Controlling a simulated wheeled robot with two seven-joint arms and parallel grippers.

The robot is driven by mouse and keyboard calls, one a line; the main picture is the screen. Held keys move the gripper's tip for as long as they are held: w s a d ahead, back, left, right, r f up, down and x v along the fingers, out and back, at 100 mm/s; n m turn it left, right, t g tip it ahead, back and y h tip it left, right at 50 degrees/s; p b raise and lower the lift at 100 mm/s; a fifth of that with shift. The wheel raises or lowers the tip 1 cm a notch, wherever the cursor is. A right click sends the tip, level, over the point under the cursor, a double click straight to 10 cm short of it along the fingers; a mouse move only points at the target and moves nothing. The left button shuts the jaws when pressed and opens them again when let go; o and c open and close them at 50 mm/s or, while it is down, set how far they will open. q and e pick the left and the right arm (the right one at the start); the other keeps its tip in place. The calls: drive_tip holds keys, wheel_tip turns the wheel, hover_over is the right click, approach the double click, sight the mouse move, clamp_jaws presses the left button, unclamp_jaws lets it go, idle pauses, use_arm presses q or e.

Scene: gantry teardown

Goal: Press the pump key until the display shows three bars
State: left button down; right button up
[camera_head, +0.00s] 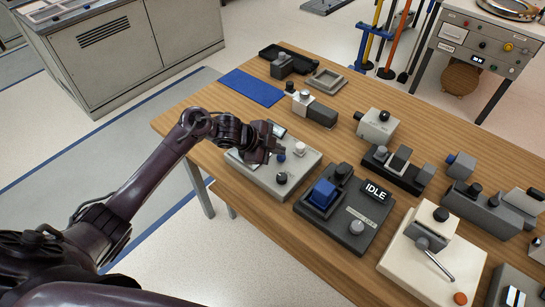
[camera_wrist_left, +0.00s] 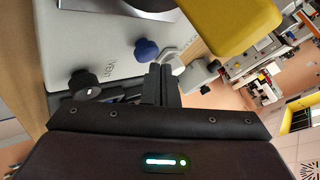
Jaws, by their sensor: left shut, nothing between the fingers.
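A light grey control box (camera_head: 262,178) stands at the near left of the wooden table. It carries a blue knob (camera_head: 281,157), a black knob (camera_head: 281,178) and a pale knob (camera_head: 299,148). A small panel (camera_head: 278,130) at its back is partly hidden by my left gripper (camera_head: 277,147); I cannot read any bars on it. In the left wrist view, the blue knob (camera_wrist_left: 146,50) is just beyond my shut, empty left gripper (camera_wrist_left: 161,78), and the black knob (camera_wrist_left: 83,82) is to its left, by lettering like "VENT". Contact with the blue knob cannot be told. My right gripper is not in view.
A dark unit (camera_head: 310,216) with an "IDLE" display (camera_head: 375,191) stands right of the box. A cream unit with a lever (camera_head: 430,250) is nearer right. A blue mat (camera_head: 253,87) lies bare at the back left. A yellow block (camera_wrist_left: 232,22) is close in the wrist view.

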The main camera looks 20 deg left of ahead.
sight(277, 157)
use_arm(q)
drive_tip(key=shift+f+b, duration=0.35)
drive_tip(key=shift+f, duration=0.25)
idle(0.3)
drive_tip(key=shift+r, duration=0.15)
drive_tip(key=shift+r+p, duration=0.9)
drive_tip(key=shift+p, duration=0.1)
wheel_tip(277, 157, up, 6)
drive_tip(key=p, duration=0.5)
idle(0.5)
